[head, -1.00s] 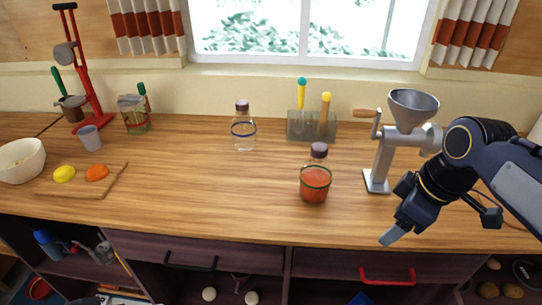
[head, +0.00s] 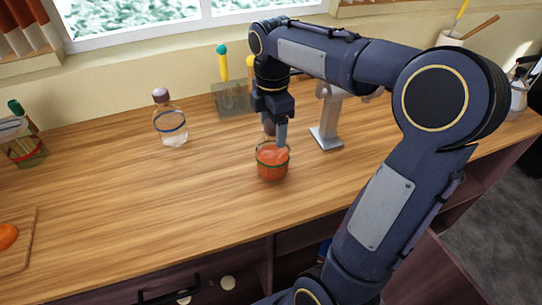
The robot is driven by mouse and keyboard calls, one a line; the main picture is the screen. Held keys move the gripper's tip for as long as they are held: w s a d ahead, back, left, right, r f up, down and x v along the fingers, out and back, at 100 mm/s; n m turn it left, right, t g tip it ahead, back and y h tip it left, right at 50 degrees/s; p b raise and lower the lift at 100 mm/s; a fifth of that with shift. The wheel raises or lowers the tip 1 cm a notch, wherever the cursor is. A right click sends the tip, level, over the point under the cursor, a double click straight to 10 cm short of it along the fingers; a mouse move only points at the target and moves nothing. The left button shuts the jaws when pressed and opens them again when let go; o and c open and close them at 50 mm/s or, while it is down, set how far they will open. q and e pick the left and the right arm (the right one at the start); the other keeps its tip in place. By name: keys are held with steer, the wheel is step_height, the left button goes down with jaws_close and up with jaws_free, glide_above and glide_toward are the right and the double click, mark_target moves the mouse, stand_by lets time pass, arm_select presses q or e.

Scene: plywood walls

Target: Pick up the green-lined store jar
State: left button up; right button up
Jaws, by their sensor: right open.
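The green-lined store jar (head: 272,165) holds something red-orange and stands upright on the wooden counter, right of the middle in the head view. A green band runs around it. My right gripper (head: 275,134) points straight down over it, open, with its fingers at the jar's neck. One finger shows in front of the neck on the right. The gripper hides most of the dark cap, and I cannot tell whether the fingers touch the jar. My left gripper is not in view.
A blue-lined jar (head: 171,125) stands to the left. A holder (head: 233,100) with colored-handled tools is behind. The grey mill (head: 327,125) stands close at the right, partly behind my arm. The counter (head: 150,210) is clear in front.

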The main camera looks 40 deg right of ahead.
steer(key=shift+s+f, duration=0.1)
steer(key=shift+f, duration=0.6)
steer(key=shift+r, duration=0.1)
jaws_close()
